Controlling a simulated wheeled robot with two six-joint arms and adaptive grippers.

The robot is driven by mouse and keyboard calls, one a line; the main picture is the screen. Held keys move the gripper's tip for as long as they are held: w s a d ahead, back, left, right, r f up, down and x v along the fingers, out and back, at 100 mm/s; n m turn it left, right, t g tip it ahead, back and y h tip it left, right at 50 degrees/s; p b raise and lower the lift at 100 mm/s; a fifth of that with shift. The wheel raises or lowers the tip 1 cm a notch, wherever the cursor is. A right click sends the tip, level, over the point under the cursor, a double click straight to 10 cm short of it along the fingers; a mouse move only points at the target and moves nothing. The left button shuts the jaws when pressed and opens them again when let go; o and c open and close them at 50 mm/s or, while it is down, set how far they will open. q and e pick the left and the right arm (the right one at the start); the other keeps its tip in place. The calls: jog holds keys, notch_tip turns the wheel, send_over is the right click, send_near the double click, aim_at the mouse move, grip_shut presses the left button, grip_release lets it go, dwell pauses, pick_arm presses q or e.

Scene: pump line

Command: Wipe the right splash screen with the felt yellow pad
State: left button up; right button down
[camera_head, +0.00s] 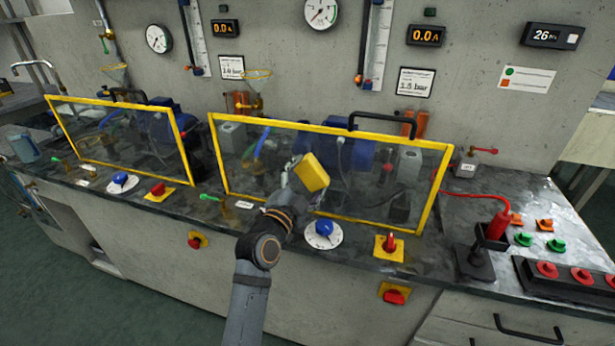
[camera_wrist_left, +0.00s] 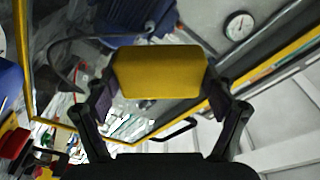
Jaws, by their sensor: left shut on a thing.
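The felt yellow pad (camera_head: 311,172) is held up in front of the right splash screen (camera_head: 265,160), a clear pane in a yellow frame with a black handle on top. My left gripper (camera_head: 296,184) is shut on the pad. In the left wrist view the pad (camera_wrist_left: 160,72) sits between the two fingers of the left gripper (camera_wrist_left: 160,85). The pad is at about the middle of the pane; I cannot tell whether it touches it. The left splash screen (camera_head: 120,135) stands farther left. My right gripper is not in view.
A blue knob (camera_head: 324,227) and a red knob (camera_head: 390,243) stand on the counter before the right screen. A red tool (camera_head: 497,225) on a cord stands in a black holder to the right. Pumps and hoses are behind the panes.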

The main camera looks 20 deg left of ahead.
pick_arm(q)
jog(key=shift+a+r+n+p, duration=0.3)
jog(key=shift+r+n, duration=0.1)
jog(key=shift+r, duration=0.2)
jog(key=shift+a+r+n+p, duration=0.3)
jog(key=shift+r+n, duration=0.1)
jog(key=shift+r, duration=0.15)
jog(key=shift+w+a+f, duration=0.1)
jog(key=shift+a+f, duration=0.15)
jog(key=shift+a, duration=0.3)
jog(key=shift+s+f, duration=0.1)
jog(key=shift+s, duration=0.1)
jog(key=s, duration=0.4)
jog(key=shift+s+b, duration=0.35)
jog(key=shift+s, duration=0.45)
jog(key=shift+a, duration=0.1)
